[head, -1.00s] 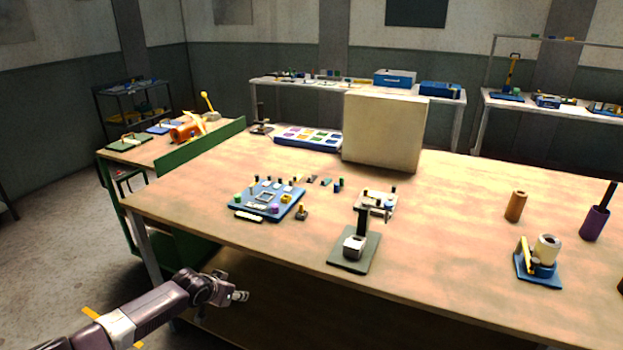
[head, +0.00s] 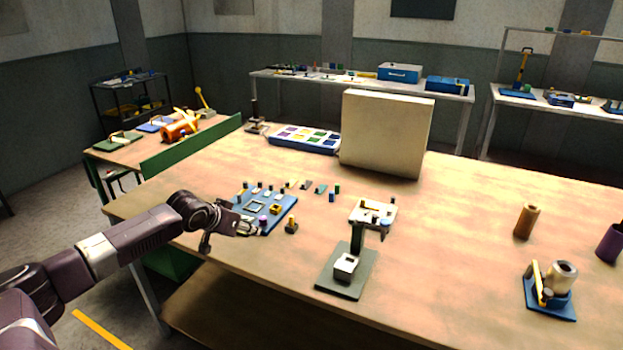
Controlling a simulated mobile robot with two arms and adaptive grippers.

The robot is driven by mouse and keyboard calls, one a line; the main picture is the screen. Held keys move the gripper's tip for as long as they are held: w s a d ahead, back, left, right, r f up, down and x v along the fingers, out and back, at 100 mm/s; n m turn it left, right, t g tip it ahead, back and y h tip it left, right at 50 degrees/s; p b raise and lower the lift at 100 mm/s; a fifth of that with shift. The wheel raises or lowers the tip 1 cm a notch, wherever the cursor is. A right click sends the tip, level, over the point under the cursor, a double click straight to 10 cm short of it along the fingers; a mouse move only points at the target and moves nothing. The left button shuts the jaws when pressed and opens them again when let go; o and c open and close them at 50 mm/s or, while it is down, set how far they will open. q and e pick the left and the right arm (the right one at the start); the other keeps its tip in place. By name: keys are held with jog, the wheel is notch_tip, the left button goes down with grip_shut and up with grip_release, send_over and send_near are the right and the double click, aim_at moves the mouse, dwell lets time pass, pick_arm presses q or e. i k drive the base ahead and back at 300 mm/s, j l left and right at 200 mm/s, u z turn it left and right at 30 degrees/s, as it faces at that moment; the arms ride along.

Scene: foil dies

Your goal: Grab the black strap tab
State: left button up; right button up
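I cannot clearly make out a black strap tab; several small dark pieces stand on and around the blue tray (head: 284,216) on the wooden table, too small to identify. My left gripper (head: 247,228) is at the near left part of this tray and hides its front corner. Its fingers are too small to tell whether they are open or shut, and no held thing is visible. My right gripper is not in view.
A green-based press (head: 336,284) and a small white fixture (head: 381,206) stand right of the tray. A large beige box (head: 385,135) stands behind. A blue fixture with a roll (head: 550,296) and a brown cylinder (head: 525,222) are at right. The table (head: 450,240) is bare between.

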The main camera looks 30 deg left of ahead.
aim_at(306, 183)
jog(key=i+j, duration=0.1)
jog(key=i, duration=0.45)
jog(key=i+j, duration=0.1)
jog(key=i, duration=0.4)
